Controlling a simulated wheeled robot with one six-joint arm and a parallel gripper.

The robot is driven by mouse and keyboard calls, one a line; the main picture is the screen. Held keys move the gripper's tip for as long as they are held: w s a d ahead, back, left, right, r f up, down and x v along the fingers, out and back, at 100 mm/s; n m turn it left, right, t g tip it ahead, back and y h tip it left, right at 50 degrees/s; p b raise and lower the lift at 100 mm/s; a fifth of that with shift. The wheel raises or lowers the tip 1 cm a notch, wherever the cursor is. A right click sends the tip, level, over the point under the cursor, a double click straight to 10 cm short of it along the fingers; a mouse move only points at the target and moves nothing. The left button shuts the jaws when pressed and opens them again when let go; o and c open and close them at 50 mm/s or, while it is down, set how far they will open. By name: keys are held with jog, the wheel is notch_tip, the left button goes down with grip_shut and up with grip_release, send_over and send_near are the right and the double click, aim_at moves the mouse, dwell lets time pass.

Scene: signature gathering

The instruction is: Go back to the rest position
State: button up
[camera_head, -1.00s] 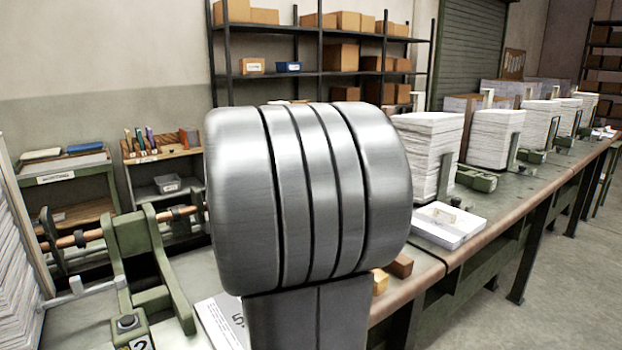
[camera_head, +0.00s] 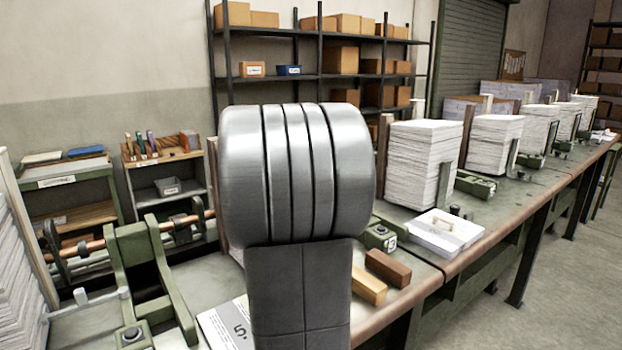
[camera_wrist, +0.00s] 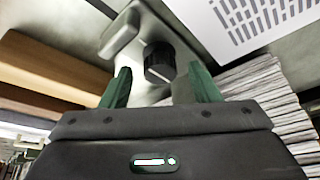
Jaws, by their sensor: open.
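My gripper (camera_wrist: 158,70) shows in the wrist view with its two dark green fingers spread apart and nothing held between them. A black round knob on a pale fitting (camera_wrist: 150,62) lies beyond the fingers, apart from them as far as I can tell. A printed white sheet (camera_wrist: 250,25) is at the upper right of that view, above a paper stack (camera_wrist: 270,95). In the head view my own grey arm link fills the middle and hides the gripper and part of the bench.
The long bench (camera_head: 215,270) carries tall paper stacks (camera_head: 420,155), a white tray (camera_head: 440,235), a brown block (camera_head: 388,267) and a tan block (camera_head: 368,285). A green stand with a roller (camera_head: 135,250) is at left. Shelves (camera_head: 320,75) stand behind. The floor at right is clear.

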jog(key=shift+d+n+y+p, duration=0.15)
jog(key=shift+n+y+p, duration=0.4)
jog(key=shift+n, duration=0.85)
jog(key=shift+w+d+n+g+y, duration=0.1)
jog(key=shift+n+g+y, duration=0.2)
jog(key=shift+n, duration=0.65)
jog(key=shift+d+n+g+y, duration=0.1)
jog(key=shift+n+y, duration=0.25)
jog(key=shift+n, duration=0.6)
jog(key=shift+w+d+n+g+y+p, duration=0.1)
jog(key=shift+n+g+y+p, duration=0.45)
jog(key=shift+n, duration=1.45)
jog(key=shift+n+g+y+p, duration=0.4)
jog(key=shift+n+p, duration=0.25)
jog(key=shift+n, duration=0.65)
jog(key=shift+r, duration=0.1)
